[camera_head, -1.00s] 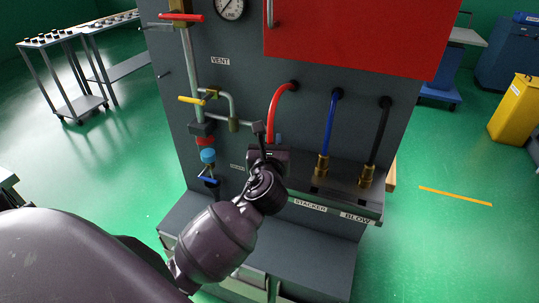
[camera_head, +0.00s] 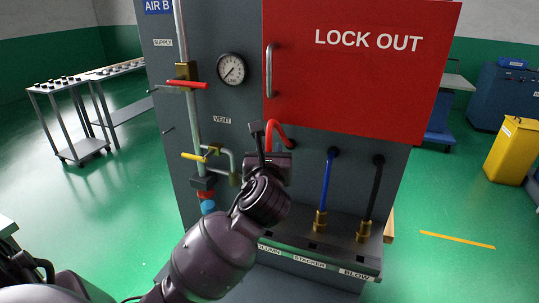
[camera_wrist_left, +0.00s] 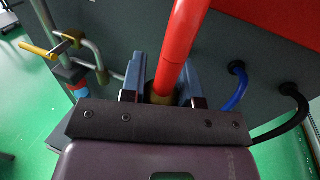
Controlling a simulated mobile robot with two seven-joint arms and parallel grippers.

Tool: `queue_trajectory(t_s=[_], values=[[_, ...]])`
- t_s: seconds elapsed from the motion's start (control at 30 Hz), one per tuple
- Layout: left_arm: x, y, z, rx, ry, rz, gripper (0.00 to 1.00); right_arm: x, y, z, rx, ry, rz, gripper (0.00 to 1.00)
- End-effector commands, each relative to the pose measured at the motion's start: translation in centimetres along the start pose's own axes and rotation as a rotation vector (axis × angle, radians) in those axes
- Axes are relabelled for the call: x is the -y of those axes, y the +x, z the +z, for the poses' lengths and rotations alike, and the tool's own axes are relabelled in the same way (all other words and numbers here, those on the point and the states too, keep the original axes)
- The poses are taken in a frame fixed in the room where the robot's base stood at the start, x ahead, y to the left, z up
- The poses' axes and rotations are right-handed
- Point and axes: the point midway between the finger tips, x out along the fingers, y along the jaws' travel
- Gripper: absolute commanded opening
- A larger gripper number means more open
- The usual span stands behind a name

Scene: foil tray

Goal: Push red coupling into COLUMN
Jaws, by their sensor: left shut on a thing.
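The red hose (camera_head: 274,130) leaves the grey panel and bends down into my left gripper (camera_head: 268,160). In the left wrist view, my left gripper (camera_wrist_left: 160,88) is shut around the brass coupling (camera_wrist_left: 161,92) at the end of the red hose (camera_wrist_left: 182,45). In the head view the gripper and wrist hide this coupling. The gripper is above the manifold ledge (camera_head: 290,243), over its left part. The COLUMN label (camera_head: 268,250) is partly covered by my left arm, and its socket is hidden. My right gripper is not in view.
The blue hose (camera_head: 327,180) and black hose (camera_head: 373,185) end in brass couplings on the ledge, above the STACKER (camera_head: 309,262) and BLOW (camera_head: 354,274) labels. Left are pipes with a yellow valve handle (camera_head: 195,157). A red LOCK OUT cabinet (camera_head: 360,65) is above.

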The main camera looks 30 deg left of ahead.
Motion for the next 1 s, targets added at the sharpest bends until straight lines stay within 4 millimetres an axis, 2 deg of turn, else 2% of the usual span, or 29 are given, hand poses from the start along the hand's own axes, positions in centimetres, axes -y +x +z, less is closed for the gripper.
queue_trajectory(t_s=[0.47,1.0], values=[[0.0,0.0,1.6,-0.002,0.003,0.000,0.05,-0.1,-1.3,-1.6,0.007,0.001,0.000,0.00],[0.0,0.0,3.7,0.000,0.000,0.000,0.05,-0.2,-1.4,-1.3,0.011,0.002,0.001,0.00]])
